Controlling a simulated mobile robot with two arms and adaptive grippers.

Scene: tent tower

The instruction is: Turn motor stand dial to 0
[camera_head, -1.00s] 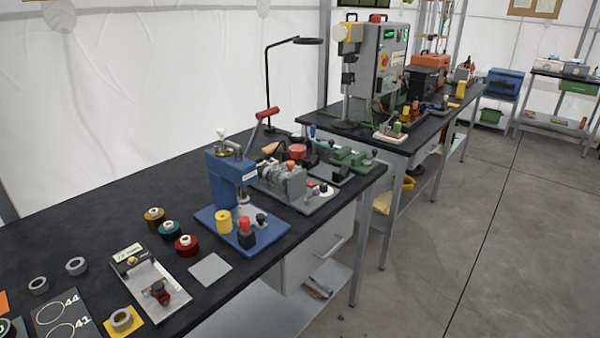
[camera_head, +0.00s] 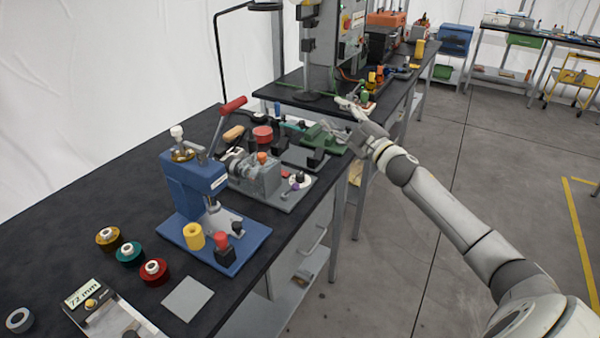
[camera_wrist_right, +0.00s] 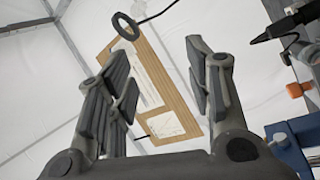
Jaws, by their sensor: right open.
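A grey machine (camera_head: 262,178) on a grey base plate stands on the black bench, left of centre in the head view; it looks like the motor stand. A small round white dial (camera_head: 300,181) with dark and purple parts sits at its right side; its setting is too small to read. My right gripper (camera_head: 343,117) is beyond and to the right of this machine, over the bench end near a green vise, apart from the dial. In the right wrist view the gripper (camera_wrist_right: 160,70) has its fingers spread with nothing between them. My left gripper is out of view.
A blue press (camera_head: 190,190) with a red-handled lever behind it stands left of the grey machine. A green vise (camera_head: 325,138) is close to my right gripper. Several coloured spools lie at the front left. A wood-framed board (camera_wrist_right: 150,85) shows in the wrist view.

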